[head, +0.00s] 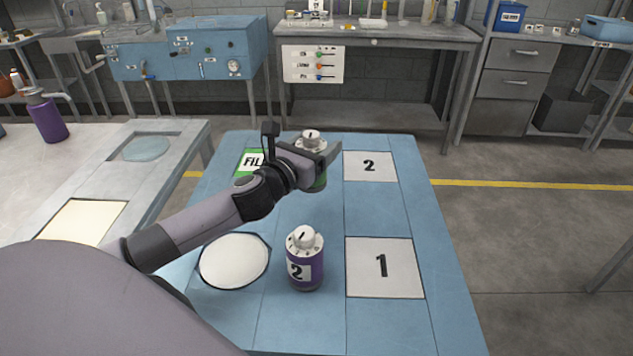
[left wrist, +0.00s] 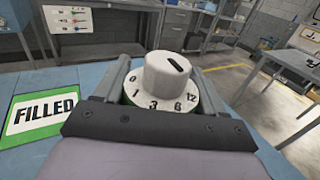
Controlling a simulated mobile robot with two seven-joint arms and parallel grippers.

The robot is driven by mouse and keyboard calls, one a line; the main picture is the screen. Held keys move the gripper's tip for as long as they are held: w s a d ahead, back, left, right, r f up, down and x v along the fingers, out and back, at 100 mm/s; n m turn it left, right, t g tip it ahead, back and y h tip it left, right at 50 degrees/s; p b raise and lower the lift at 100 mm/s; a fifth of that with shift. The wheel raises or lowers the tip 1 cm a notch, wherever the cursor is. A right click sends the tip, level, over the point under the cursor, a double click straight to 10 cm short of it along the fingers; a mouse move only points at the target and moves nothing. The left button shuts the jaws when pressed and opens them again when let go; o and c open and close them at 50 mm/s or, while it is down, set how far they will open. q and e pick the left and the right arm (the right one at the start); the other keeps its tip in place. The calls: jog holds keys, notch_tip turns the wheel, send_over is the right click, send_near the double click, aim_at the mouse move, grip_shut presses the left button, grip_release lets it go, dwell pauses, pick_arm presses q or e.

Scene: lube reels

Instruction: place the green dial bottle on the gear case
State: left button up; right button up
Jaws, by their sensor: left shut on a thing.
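The green dial bottle (head: 317,183) has a white dial cap and a green body, and stands roughly upright at the far part of the blue table. My left gripper (head: 318,157) is shut on it just below the dial and hides part of it. In the left wrist view the numbered white dial (left wrist: 168,80) sits between the two fingers. I cannot tell whether the bottle's base touches the table. No gear case is labelled; a blue case with a gauge (head: 218,48) stands at the back left and may be it. My right gripper is not in view.
On the blue table (head: 375,324) are a purple bottle marked 2 (head: 306,272), a white round plate (head: 234,261), white squares marked 1 (head: 384,285) and 2 (head: 369,180), and a green FILLED sign (left wrist: 42,112). A grey bench (head: 180,180) stands at left. Floor at right is clear.

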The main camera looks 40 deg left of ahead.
pick_arm(q)
notch_tip(320, 180, down, 7)
jog(key=shift+f+b, duration=0.15)
jog(key=shift+b, duration=1)
jog(key=o, duration=1.3)
jog(key=shift+f, duration=0.2)
jog(key=shift+c, duration=0.2)
jog(key=shift+r, duration=0.2)
jog(key=shift+s+d, duration=0.15)
jog(key=shift+s, duration=3.6)
